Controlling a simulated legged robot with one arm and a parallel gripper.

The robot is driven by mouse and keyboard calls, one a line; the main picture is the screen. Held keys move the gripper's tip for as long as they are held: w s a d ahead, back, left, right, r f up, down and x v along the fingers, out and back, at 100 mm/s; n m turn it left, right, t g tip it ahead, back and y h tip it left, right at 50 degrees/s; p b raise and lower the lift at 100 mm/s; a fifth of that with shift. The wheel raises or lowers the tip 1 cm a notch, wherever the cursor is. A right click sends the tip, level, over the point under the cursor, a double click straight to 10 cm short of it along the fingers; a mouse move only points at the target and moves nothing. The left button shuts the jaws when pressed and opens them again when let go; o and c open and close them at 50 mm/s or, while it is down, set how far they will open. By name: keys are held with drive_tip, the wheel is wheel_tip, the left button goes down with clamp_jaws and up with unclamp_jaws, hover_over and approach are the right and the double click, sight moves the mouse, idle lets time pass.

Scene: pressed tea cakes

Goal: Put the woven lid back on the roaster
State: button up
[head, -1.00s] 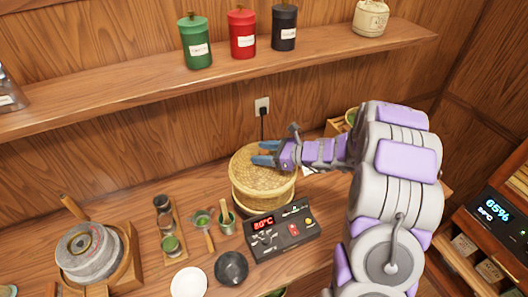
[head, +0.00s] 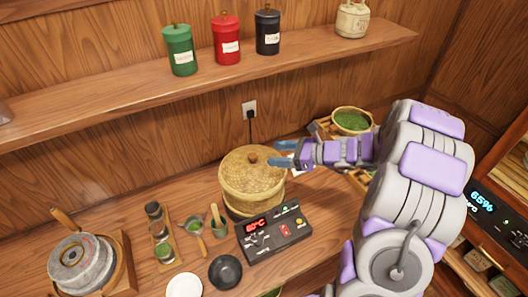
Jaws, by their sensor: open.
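The woven lid (head: 237,172) is round, straw-coloured and has a brown knob in the middle. It sits on top of the woven roaster (head: 250,203), and no gap shows between them from here. The roaster stands on the wooden counter, behind a black control box. My gripper (head: 281,154) has blue fingertips, which are open and empty. They are just right of the knob, over or beside the lid's right edge; I cannot tell their exact height. The arm reaches in from the right.
The control box (head: 274,233) reads 80°C. A dark bowl (head: 225,272) and a white dish (head: 184,286) lie in front. A basket of green leaves (head: 352,122) stands behind my arm. A shelf with canisters runs above.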

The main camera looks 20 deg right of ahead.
drive_tip(key=s+a+r+n+g+h, duration=0.25)
drive_tip(key=s+a+n+g, duration=0.35)
drive_tip(key=s, duration=0.4)
drive_tip(key=s+a+r+n+g+h, duration=0.1)
drive_tip(key=s+a+r+n+g, duration=0.25)
drive_tip(key=s+a+n, duration=0.65)
drive_tip(key=s+d+n+h, duration=0.4)
drive_tip(key=s, duration=0.4)
drive_tip(key=s+d+r+n+h, duration=0.1)
drive_tip(key=s+d+n+h, duration=0.3)
drive_tip(key=s, duration=0.5)
drive_tip(key=shift+s+d+n+h, duration=0.15)
drive_tip(key=shift+n+h, duration=0.2)
drive_tip(key=shift+n, duration=0.05)
drive_tip(key=shift+g, duration=0.25)
wheel_tip(320, 180, down, 5)
drive_tip(key=b, duration=0.4)
drive_tip(key=shift+b, duration=0.35)
